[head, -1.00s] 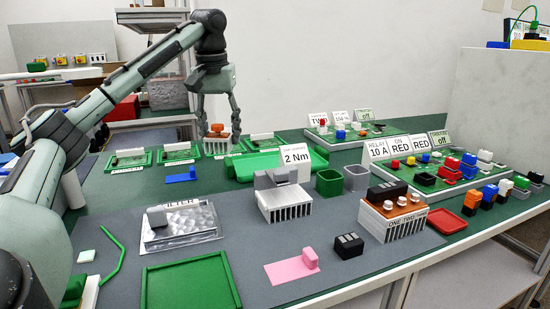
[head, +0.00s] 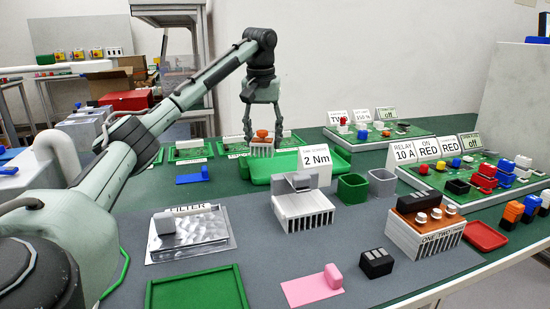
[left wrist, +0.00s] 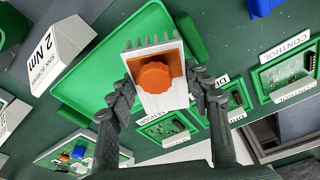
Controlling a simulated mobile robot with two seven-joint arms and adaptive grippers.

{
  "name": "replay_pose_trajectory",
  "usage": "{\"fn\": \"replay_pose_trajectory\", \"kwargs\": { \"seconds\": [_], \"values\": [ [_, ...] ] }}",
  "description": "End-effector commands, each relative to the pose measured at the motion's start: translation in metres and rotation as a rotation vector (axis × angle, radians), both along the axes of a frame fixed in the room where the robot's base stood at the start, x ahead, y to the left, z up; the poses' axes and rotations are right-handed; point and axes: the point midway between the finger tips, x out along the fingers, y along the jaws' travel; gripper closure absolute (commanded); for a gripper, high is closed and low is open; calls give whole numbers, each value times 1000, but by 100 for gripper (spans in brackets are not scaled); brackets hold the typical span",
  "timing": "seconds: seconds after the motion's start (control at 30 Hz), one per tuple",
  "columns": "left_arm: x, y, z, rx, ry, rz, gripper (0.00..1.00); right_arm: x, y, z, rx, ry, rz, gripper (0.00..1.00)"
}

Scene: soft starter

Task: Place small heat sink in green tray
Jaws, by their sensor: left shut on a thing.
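The small heat sink (head: 262,151) is a white finned block with an orange knob on it. My left gripper (head: 262,141) is shut on it, with one finger on each side. The left wrist view also shows the heat sink (left wrist: 158,104) between the fingers, knob facing the camera. A green tray (head: 292,163) lies at the back middle, behind the 2 Nm sign; the heat sink is at its back left edge in the head view. The tray (left wrist: 85,88) also shows in the wrist view, partly behind the heat sink. My right gripper is not in view.
The 2 Nm sign (head: 316,159) and a large finned heat sink (head: 303,211) stand in front of the tray. Green and grey bins (head: 382,183) stand to its right. Small green circuit boards (head: 190,151) lie to its left. Another green tray (head: 196,289) lies at the front.

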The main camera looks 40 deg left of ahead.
Motion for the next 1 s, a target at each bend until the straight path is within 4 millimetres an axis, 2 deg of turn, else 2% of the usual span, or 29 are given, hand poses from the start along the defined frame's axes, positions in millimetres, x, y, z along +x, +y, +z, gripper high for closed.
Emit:
{"fn": "replay_pose_trajectory", "kwargs": {
  "seconds": [0.1,0.3,0.6,1.0],
  "values": [
    [18,-4,-7,0,-3,1,92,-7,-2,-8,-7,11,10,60],
    [33,-6,-18,2,-2,1,92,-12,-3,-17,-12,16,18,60],
    [33,-6,-55,2,-2,1,92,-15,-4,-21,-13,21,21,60],
    [33,-6,-61,0,-2,0,92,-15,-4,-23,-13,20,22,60]
  ]
}}
